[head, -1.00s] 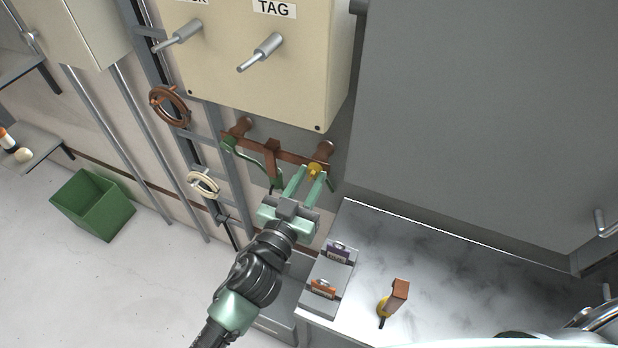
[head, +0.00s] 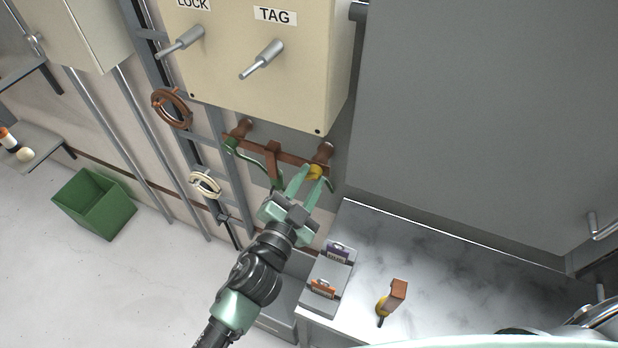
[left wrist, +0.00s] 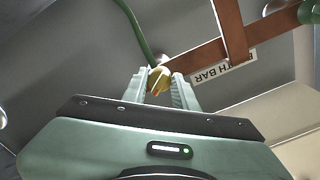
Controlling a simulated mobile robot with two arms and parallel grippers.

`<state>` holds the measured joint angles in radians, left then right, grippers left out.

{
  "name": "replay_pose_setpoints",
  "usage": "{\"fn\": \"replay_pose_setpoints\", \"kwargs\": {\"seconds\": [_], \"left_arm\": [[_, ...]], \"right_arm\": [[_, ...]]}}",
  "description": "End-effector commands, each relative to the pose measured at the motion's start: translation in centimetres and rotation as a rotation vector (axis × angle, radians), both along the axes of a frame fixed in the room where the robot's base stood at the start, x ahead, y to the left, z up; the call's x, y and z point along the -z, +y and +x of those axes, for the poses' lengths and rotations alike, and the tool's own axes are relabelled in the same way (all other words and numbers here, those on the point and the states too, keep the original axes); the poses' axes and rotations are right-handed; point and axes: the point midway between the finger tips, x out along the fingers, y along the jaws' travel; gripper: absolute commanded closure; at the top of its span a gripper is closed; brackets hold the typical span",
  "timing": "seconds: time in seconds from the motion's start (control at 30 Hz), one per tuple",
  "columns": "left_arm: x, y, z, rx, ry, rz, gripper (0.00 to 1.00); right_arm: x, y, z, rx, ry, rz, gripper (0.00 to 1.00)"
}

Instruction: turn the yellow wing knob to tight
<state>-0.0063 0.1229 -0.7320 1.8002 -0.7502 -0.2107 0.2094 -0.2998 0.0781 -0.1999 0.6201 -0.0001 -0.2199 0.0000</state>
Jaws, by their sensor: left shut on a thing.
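The yellow wing knob (head: 315,171) sits at the right end of a copper-brown bar (head: 290,157) below the cream cabinet. In the left wrist view the knob (left wrist: 158,80) shows between my fingertips, with a small orange-red mark on it. My left gripper (head: 311,178) reaches up to the bar and is shut on the knob; the gripper also fills the lower part of the left wrist view (left wrist: 159,85). A green cable (left wrist: 133,28) runs close to the knob. My right gripper is not in view.
The cream cabinet (head: 255,85) with two grey handles hangs above the bar. A marble counter (head: 440,275) holds a brown-and-yellow tool (head: 394,297). A green bin (head: 94,205) stands on the floor.

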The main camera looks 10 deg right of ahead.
Motion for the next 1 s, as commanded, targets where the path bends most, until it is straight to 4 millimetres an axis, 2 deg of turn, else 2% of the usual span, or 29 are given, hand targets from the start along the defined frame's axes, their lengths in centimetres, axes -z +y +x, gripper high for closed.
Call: {"fn": "replay_pose_setpoints", "kwargs": {"seconds": [1.0], "left_arm": [[-0.3, 0.0, 0.0, 0.001, -0.523, 0.773, 1.0]], "right_arm": [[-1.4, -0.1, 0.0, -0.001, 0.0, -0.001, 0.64]]}}
